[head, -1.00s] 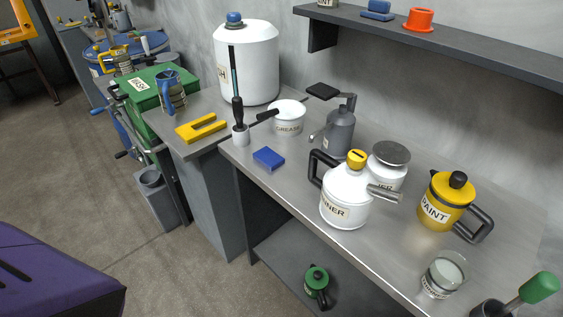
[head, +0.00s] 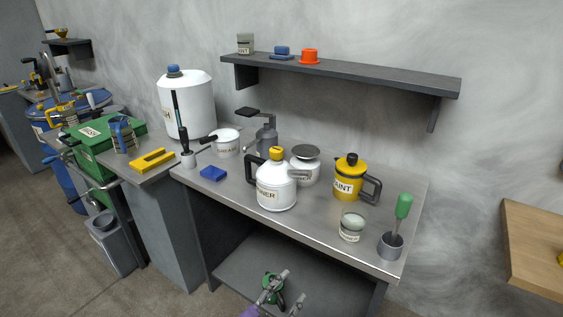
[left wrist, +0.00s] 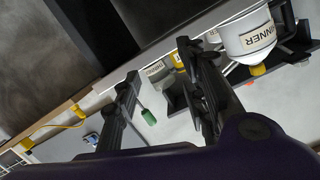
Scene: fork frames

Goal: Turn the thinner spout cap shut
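The thinner can (head: 273,194) is white, upright on the grey bench, with a dark handle at its left. Its grey spout (head: 299,174) points right. A yellow cap (head: 277,153) sits on its top; no separate cap on the spout can be made out. The can also shows in the left wrist view (left wrist: 250,38), roughly upside down, with its yellow cap (left wrist: 258,70) below. My left gripper (head: 286,290) is below the bench top, in front of the lower shelf, apart from the can. Its fingers (left wrist: 160,92) are spread and empty. My right gripper is out of view.
A white lidded pot (head: 306,168) stands close behind the can. A yellow paint pot (head: 346,186), a glass jar (head: 351,229) and a green-handled brush (head: 403,207) are to the right. A wall shelf (head: 350,72) hangs above.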

